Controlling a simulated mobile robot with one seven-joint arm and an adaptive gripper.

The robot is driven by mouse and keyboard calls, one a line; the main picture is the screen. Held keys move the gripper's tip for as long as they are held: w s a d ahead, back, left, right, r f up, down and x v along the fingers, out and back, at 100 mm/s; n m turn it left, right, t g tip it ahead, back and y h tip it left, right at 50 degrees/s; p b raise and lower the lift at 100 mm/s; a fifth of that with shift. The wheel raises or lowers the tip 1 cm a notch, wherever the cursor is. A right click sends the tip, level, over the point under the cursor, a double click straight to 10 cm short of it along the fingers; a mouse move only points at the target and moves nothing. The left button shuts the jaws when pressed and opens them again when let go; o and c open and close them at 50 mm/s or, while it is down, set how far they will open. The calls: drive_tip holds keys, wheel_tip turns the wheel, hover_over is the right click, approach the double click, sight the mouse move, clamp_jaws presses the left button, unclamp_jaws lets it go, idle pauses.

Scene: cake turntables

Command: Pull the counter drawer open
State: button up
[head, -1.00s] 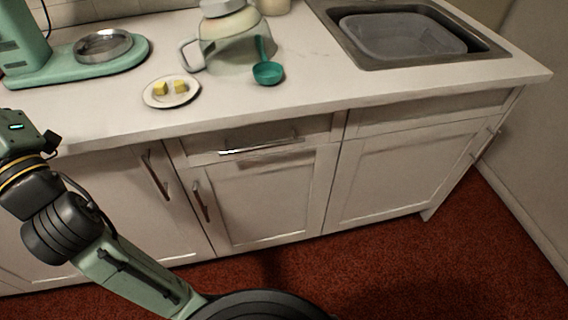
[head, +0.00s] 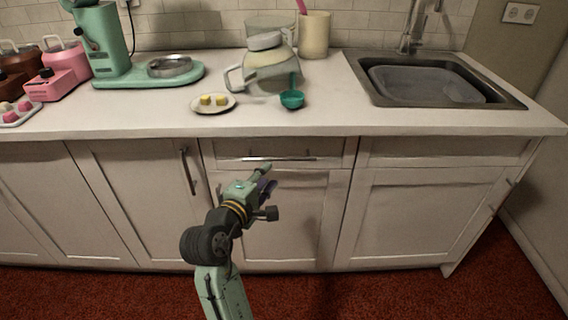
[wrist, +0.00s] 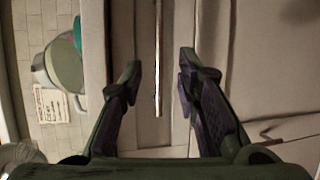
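The counter drawer (head: 335,153) is a white front under the counter's edge, and it looks closed. Its long metal handle (head: 290,159) runs across it level in the head view. My gripper (head: 267,178) is in front of the cabinet, just below the handle in the head view. In the wrist view my gripper (wrist: 160,72) is open and empty. The handle (wrist: 158,55) stands upright in that picture, between the two fingers and beyond their tips. I see no contact with it.
Cabinet doors flank and sit below the drawer; one upright handle (head: 189,171) is to its left. The countertop (head: 340,112) carries a plate (head: 229,107), a teal scoop (head: 292,99), a glass jug (head: 270,72) and a stand mixer (head: 105,45). A sink (head: 515,101) is at right.

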sight(280, 159)
drive_tip(key=p+x, duration=0.1)
drive_tip(key=x, duration=0.9)
drive_tip(key=shift+w+r+p, duration=0.1)
drive_tip(key=shift+w+p, duration=0.1)
drive_tip(key=shift+p, duration=0.1)
drive_tip(key=shift+c, duration=0.2)
clamp_jaws()
